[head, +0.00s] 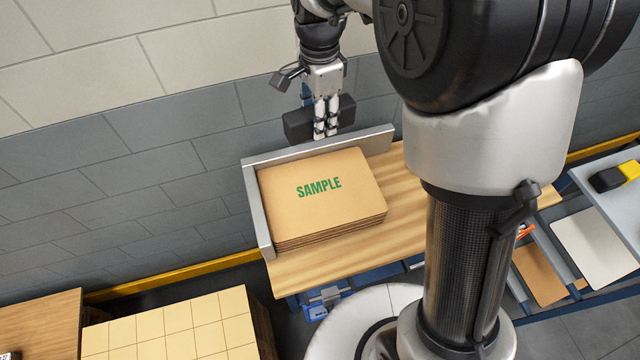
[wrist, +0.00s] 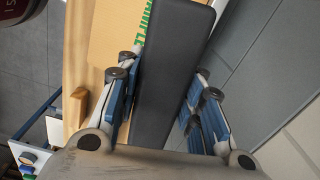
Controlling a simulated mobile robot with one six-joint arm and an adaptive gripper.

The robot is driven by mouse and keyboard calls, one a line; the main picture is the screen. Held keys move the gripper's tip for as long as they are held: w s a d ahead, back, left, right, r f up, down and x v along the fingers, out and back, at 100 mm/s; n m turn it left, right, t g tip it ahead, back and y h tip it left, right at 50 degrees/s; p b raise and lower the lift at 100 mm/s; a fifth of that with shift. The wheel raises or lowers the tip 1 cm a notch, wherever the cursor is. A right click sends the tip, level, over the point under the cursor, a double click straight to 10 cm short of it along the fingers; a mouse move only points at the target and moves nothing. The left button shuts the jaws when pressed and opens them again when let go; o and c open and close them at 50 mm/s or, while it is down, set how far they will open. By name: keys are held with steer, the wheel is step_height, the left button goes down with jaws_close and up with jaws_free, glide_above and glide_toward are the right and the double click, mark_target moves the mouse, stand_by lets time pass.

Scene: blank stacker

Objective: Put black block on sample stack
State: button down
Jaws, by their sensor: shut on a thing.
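The black block (head: 346,110) is a long dark bar held crosswise in my gripper (head: 326,118). The gripper is shut on it, with a finger on each side, and the block also shows between the blue finger pads in the wrist view (wrist: 170,80). The sample stack (head: 325,193) is a pile of tan sheets with "SAMPLE" in green on top. In the head view the block appears above and behind the back edge of the stack, apart from its top. In the wrist view the block hides part of the stack (wrist: 112,40).
The stack sits on a wooden table (head: 395,215) inside a grey L-shaped guide (head: 259,215) along its left and back. A tiled wall (head: 180,140) is close behind. A shelf with sheets (head: 590,238) stands right. A gridded tan pile (head: 175,330) is at lower left.

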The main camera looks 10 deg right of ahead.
mark_target(315, 176)
steer(key=shift+w+a+r+m, duration=0.1)
steer(key=shift+a+r+m, duration=0.4)
steer(key=shift+r+m, duration=0.35)
step_height(315, 176, down, 20)
steer(key=b, duration=0.4)
steer(key=shift+r, duration=0.1)
steer(key=shift+r, duration=0.1)
steer(key=c, duration=1.5)
jaws_free()
steer(key=shift+f, duration=0.25)
steer(key=shift+c, duration=0.2)
steer(key=o, duration=0.5)
steer(key=shift+c, duration=0.2)
steer(key=shift+r, duration=0.1)
